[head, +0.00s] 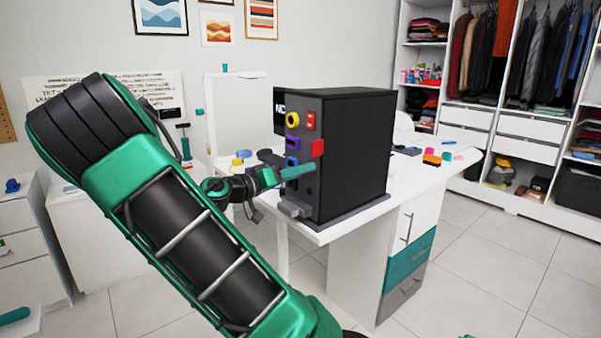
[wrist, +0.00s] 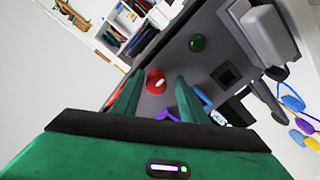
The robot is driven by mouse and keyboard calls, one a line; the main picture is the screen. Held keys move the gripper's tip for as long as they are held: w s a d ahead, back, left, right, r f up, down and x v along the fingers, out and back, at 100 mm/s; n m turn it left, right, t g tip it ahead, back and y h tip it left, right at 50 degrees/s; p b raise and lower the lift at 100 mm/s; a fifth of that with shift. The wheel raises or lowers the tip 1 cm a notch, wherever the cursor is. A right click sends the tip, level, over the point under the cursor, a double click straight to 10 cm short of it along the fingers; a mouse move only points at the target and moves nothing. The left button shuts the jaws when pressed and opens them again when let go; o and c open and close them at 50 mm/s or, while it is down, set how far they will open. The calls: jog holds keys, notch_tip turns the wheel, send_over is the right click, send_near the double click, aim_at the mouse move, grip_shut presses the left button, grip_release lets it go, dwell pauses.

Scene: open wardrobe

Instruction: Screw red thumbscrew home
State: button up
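The red thumbscrew (head: 317,148) shows on the right side of the grey front panel of a black computer tower (head: 350,150). In the wrist view the thumbscrew (wrist: 155,82) is a rounded red knob with a pale mark, lying between the fingertips as seen from the wrist. My gripper (head: 304,169) is in front of the panel, a little below and left of the thumbscrew in the head view. Its two green fingers are spread apart in the wrist view (wrist: 158,80), with a gap to either side of the knob. I cannot tell how far the tips reach along it.
A red switch (head: 311,121), yellow ring (head: 292,120), purple port (head: 292,143) and blue port (head: 291,161) share the panel. A dark green knob (wrist: 196,42) and a grey latch (wrist: 268,35) are also there. The tower stands on a white desk (head: 420,170) with small items.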

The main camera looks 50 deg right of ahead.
jog(key=shift+r, duration=0.15)
jog(key=shift+c, duration=0.4)
jog(key=shift+s, duration=0.1)
jog(key=n, duration=1.7)
jog(key=shift+r, duration=0.1)
grip_shut()
